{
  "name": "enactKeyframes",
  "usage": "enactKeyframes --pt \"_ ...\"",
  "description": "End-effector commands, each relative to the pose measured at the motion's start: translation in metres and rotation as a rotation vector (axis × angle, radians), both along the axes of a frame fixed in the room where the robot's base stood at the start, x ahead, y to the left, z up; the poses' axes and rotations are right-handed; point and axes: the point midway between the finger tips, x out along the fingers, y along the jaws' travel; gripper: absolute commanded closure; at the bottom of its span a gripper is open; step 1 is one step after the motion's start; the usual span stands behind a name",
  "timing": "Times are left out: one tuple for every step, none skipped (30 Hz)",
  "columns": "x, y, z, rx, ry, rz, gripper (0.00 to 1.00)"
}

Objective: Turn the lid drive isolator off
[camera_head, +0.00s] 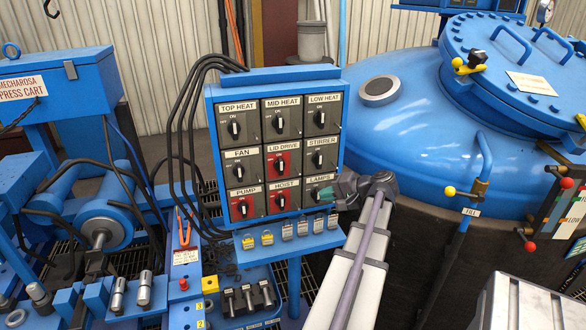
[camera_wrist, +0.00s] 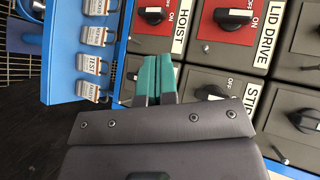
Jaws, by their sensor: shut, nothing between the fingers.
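The lid drive isolator (camera_head: 279,162) is a black rotary knob on a red plate, in the centre of the blue switch panel (camera_head: 275,75). Its knob stands upright, in line with the ON mark. In the wrist view the lid drive knob (camera_wrist: 234,18) shows at the upper right, with the picture turned sideways. My gripper (camera_head: 341,186) is at the panel's lower right, by the lamps switch. Its teal fingers (camera_wrist: 154,65) are shut and empty, below and to the right of the lid drive knob on the panel. Whether they touch the panel, I cannot tell.
The hoist (camera_head: 280,198) and pump (camera_head: 243,204) switches also have red plates; the stirrer switch (camera_head: 320,157) is black. Several padlocks (camera_head: 302,227) hang beneath the panel. Black cables (camera_head: 178,120) run along its left side. The blue furnace vessel (camera_head: 420,140) stands on the right.

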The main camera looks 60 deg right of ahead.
Motion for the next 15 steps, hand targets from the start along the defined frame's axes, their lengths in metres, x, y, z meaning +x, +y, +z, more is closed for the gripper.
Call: enactKeyframes --pt "-0.013 -0.025 0.012 0.014 -0.100 -0.043 1.00" --pt "-0.016 -0.032 0.023 0.022 -0.164 -0.055 1.00" --pt "-0.013 -0.038 0.037 0.033 -0.238 -0.057 1.00" --pt "-0.010 -0.040 0.045 0.040 -0.287 -0.056 1.00" --pt "-0.008 -0.042 0.053 0.046 -0.328 -0.055 1.00" --pt "-0.007 -0.043 0.061 0.052 -0.374 -0.056 1.00" --pt "-0.007 -0.043 0.065 0.056 -0.400 -0.055 1.00" --pt "-0.006 -0.043 0.069 0.059 -0.419 -0.056 1.00" --pt "-0.006 -0.043 0.071 0.061 -0.435 -0.056 1.00" --pt "-0.006 -0.043 0.072 0.062 -0.441 -0.056 1.00" --pt "-0.006 -0.042 0.073 0.063 -0.443 -0.056 1.00" --pt "-0.005 -0.042 0.073 0.062 -0.442 -0.056 1.00" --pt "-0.004 -0.042 0.072 0.062 -0.441 -0.056 1.00" --pt "-0.003 -0.042 0.072 0.063 -0.441 -0.055 1.00" --pt "0.001 -0.041 0.072 0.063 -0.440 -0.055 1.00"
